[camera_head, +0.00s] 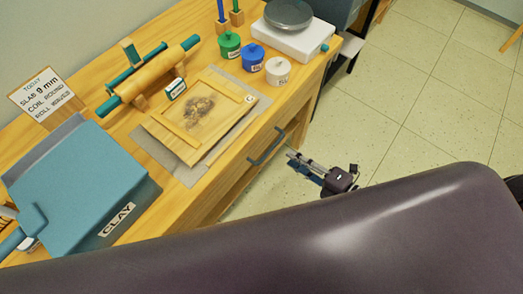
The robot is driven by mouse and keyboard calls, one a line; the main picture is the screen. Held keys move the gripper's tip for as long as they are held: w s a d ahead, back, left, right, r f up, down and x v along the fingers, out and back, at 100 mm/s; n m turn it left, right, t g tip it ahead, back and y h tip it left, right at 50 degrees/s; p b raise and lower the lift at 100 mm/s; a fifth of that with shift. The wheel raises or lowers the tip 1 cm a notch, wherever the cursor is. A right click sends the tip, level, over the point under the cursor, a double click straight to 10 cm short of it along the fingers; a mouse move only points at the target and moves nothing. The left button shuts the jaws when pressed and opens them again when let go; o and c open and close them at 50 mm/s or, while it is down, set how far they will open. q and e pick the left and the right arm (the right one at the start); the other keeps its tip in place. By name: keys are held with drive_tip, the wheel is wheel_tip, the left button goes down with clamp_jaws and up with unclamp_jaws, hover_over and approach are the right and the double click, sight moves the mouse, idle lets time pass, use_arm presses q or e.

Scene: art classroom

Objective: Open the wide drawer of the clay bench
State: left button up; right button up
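The clay bench (215,178) is a wooden bench running along the wall on the left. A dark blue-grey bar handle (266,148) sits on its front side, below the top's front edge. The drawer front behind the handle is seen steeply from above and looks about flush with the bench. My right gripper (292,158) is just right of the handle, over the floor, with its fingers pointing left toward it. A small gap shows between fingers and handle. The finger spacing is too small to read. My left gripper is not in view.
On the bench stand a teal clay box (85,185), a rolling pin (150,75), a framed board (200,115), lidded jars (252,56) and a white scale (300,38). My dark arm link fills the lower foreground. Tiled floor (420,100) at right is clear.

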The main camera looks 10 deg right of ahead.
sight(271, 148)
drive_tip(key=shift+n+y, duration=0.4)
drive_tip(key=shift+n, duration=0.3)
drive_tip(key=w+a, duration=0.6)
drive_tip(key=shift+a, duration=0.1)
clamp_jaws()
